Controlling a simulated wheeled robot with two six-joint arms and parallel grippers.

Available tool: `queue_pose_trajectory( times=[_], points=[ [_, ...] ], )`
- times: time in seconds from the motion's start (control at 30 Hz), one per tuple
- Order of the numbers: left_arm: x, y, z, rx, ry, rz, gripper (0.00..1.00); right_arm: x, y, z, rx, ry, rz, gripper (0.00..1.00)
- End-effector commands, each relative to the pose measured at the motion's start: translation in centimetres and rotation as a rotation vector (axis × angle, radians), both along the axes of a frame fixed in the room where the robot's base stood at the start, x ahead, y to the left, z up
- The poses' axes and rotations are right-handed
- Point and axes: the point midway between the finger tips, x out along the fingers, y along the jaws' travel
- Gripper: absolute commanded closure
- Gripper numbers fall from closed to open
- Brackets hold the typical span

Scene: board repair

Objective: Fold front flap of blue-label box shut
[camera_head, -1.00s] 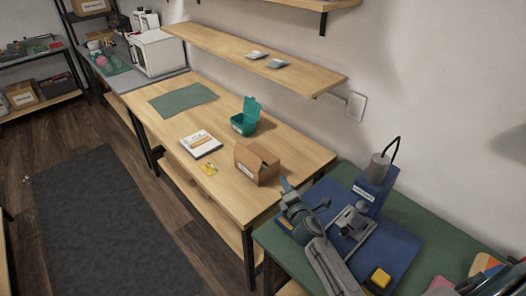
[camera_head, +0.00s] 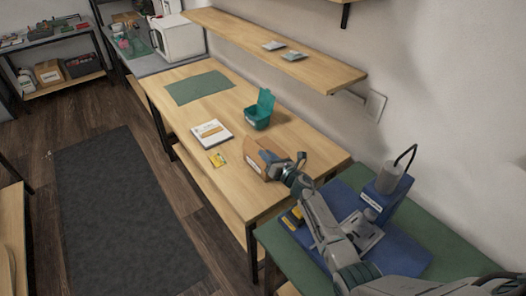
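The brown cardboard box (camera_head: 254,156) stands near the front right part of the wooden table, with its top partly covered by my gripper. A label on its side is too small to read, and I cannot make out its colour. My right gripper (camera_head: 276,165) is at the box's right side, at flap height, touching or very close to it. Its fingers are small and overlap the box, so I cannot tell whether they are open or shut, nor how far the flap is folded. My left gripper is not in view.
A shelf (camera_head: 300,62) overhangs behind. A blue mat (camera_head: 411,254) with equipment lies on the green bench at right.

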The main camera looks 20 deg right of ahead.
Motion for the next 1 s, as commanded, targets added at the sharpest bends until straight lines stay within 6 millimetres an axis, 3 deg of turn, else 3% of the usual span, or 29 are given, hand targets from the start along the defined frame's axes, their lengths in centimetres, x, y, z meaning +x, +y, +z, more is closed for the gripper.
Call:
queue_pose_trajectory(
  times=[0.2, 0.6, 0.77, 1.0],
  points=[
    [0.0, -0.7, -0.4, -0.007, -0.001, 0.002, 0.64, 2.3, 0.9, 0.0, 0.001, -0.001, 0.000, 0.75],
    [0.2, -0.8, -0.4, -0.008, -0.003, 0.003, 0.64, 2.9, 1.1, 0.0, 0.001, 0.000, 0.000, 0.75],
    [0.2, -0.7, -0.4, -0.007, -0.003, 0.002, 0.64, 2.9, 1.1, 0.0, 0.001, 0.000, 0.000, 1.00],
    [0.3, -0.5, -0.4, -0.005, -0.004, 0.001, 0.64, 2.9, 1.1, 0.0, 0.005, 0.002, 0.000, 1.00]
  ],
)
